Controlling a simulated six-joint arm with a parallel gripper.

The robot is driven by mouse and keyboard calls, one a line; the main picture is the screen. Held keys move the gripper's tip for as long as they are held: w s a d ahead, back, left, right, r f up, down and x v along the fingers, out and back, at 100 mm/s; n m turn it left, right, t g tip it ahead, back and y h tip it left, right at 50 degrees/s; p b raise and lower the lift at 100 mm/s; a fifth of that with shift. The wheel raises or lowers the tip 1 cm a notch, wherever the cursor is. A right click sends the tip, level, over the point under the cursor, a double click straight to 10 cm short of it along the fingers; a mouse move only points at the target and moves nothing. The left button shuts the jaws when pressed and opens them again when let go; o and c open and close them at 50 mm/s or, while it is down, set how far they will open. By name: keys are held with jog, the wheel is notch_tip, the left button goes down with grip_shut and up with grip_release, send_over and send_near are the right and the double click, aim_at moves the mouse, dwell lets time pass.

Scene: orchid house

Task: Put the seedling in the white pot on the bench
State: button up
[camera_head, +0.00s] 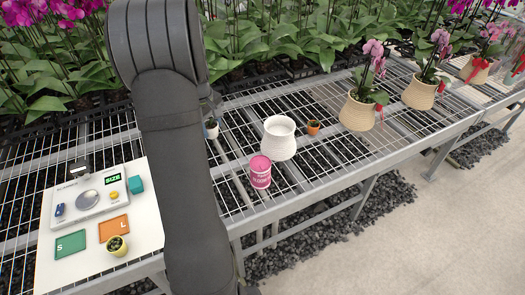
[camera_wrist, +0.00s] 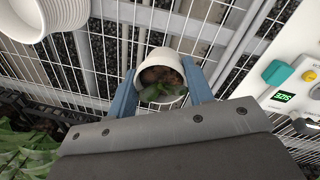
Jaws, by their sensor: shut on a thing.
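In the wrist view, a small white pot (camera_wrist: 143,66) holds brown soil and a seedling with green leaves (camera_wrist: 162,92). My gripper (camera_wrist: 159,70) has its two blue fingers shut on either side of this pot. In the head view, my arm hides most of the gripper; a bit of the white pot (camera_head: 212,133) shows just right of the arm, over the wire bench (camera_head: 330,155). I cannot tell whether the pot touches the mesh. The pot looks roughly upright.
Basket-potted orchids stand far right.

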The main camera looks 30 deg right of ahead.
jog(key=s+d+m, duration=0.2)
jog(key=s+d, duration=0.2)
jog(key=d, duration=0.7)
jog(key=s+d+m, duration=0.2)
jog(key=s+d, duration=0.2)
jog(key=d, duration=0.7)
jog(key=s+d+m+g, duration=0.1)
jog(key=s+d+m, duration=0.3)
jog(key=s+d, duration=1.3)
jog(key=w+f, duration=0.5)
jog(key=f, duration=0.1)
jog(key=w+f, duration=0.6)
jog(key=shift+w+a, duration=0.2)
jog(key=shift+w+f, duration=0.2)
jog(key=shift+w, duration=0.05)
jog(key=shift+f, duration=2)
jog(key=shift+f, duration=0.1)
